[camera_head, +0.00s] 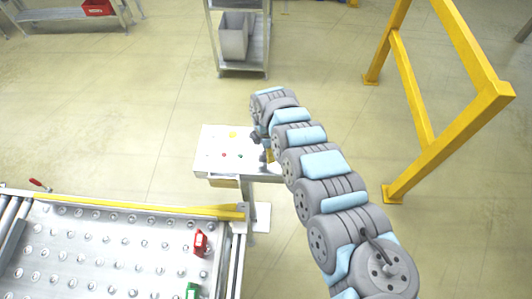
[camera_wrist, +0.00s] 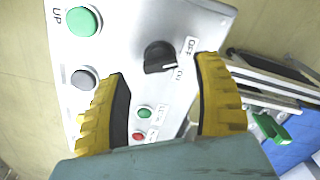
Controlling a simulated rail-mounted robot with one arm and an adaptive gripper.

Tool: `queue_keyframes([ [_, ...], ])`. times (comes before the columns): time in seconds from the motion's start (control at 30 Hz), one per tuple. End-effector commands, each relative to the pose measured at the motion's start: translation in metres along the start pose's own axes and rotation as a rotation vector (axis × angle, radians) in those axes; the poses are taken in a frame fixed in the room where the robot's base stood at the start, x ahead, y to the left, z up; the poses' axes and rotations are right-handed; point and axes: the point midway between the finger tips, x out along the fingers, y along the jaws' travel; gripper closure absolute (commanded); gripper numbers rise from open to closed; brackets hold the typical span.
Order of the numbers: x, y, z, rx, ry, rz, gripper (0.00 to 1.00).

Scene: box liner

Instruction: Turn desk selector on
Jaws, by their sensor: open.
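The desk selector (camera_wrist: 160,57) is a black round knob on a light grey panel, with OFF and partly hidden ON lettering to its right in the wrist view. A pale mark shows on its lower side, but I cannot tell its exact setting. My gripper (camera_wrist: 163,72) is open, with one yellow, dark-padded finger on each side of the knob in the picture. I cannot tell whether either finger touches it. In the head view the desk (camera_head: 212,138) is a small pale control stand, and my gripper (camera_head: 267,153) is at its right side, partly hidden by my arm.
The panel also has a green UP button (camera_wrist: 84,21), a grey button (camera_wrist: 84,79), and small green (camera_wrist: 144,113) and red (camera_wrist: 138,136) lights. A roller table (camera_head: 100,250) carries red (camera_head: 200,243) and green (camera_head: 193,291) items. A yellow guard frame (camera_head: 408,95) stands right.

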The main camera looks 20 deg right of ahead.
Motion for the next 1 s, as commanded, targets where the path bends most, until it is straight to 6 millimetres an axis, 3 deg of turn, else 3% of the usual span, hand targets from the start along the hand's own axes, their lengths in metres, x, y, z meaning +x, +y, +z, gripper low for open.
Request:
queue_keyframes([
  [0.3, 0.024, 0.0, 0.0, 0.002, 0.001, -0.001, 0.33],
  [0.67, 0.027, 0.0, 0.001, 0.001, 0.0, -0.001, 0.33],
  [0.7, 0.027, 0.0, 0.001, 0.001, 0.0, -0.001, 0.36],
  [0.77, 0.027, 0.0, 0.001, 0.001, 0.0, -0.001, 0.53],
  [0.9, 0.027, 0.0, 0.001, 0.001, 0.0, -0.001, 0.93],
  [1.0, 0.027, 0.0, 0.001, 0.002, 0.0, -0.001, 0.97],
])
